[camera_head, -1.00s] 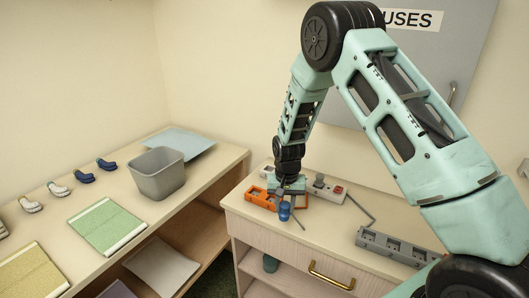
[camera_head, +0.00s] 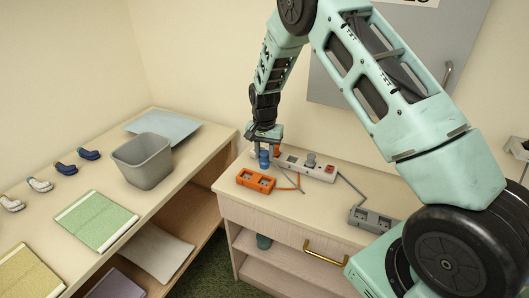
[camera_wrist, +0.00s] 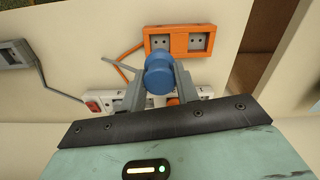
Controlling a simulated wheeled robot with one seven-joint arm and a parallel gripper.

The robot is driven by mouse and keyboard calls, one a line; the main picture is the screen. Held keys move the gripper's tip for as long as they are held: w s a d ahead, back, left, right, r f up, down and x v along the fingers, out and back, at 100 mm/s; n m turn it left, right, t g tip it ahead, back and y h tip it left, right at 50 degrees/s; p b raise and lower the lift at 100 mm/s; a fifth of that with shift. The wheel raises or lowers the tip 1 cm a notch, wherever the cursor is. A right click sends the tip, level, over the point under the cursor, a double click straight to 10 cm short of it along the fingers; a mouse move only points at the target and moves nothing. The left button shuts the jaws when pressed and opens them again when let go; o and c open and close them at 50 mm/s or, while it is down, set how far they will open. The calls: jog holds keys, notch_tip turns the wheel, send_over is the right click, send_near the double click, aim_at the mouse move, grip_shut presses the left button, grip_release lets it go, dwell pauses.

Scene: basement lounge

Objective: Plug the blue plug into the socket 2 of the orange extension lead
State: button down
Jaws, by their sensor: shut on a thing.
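The blue plug (camera_head: 264,159) is held in my gripper (camera_head: 264,147), which is shut on it above the white lead's left end. In the wrist view the round blue plug (camera_wrist: 159,74) sits between the two grey fingers of my gripper (camera_wrist: 160,90). The orange extension lead (camera_head: 241,178) lies on the cabinet top, in front of and apart from the plug. In the wrist view the orange extension lead (camera_wrist: 180,31) shows two sockets, both looking empty. The plug overlaps its lower left edge there. I cannot read socket numbers, and the plug's pins are hidden.
A grey lead (camera_head: 371,217) is at right. A grey bin (camera_head: 142,163) stands on the left bench. The cabinet's front edge is near the orange lead.

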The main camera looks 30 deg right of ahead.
aim_at(264, 152)
jog(key=shift+f+b, duration=2.65)
jog(key=shift+f, duration=1.55)
jog(key=c, duration=1)
grip_release()
jog(key=shift+o, duration=0.2)
jog(key=shift+r, duration=0.1)
notch_tip(264, 152, up, 17)
jog(key=b, duration=0.3)
jog(key=shift+r+b, duration=0.15)
jog(key=shift+b, duration=0.25)
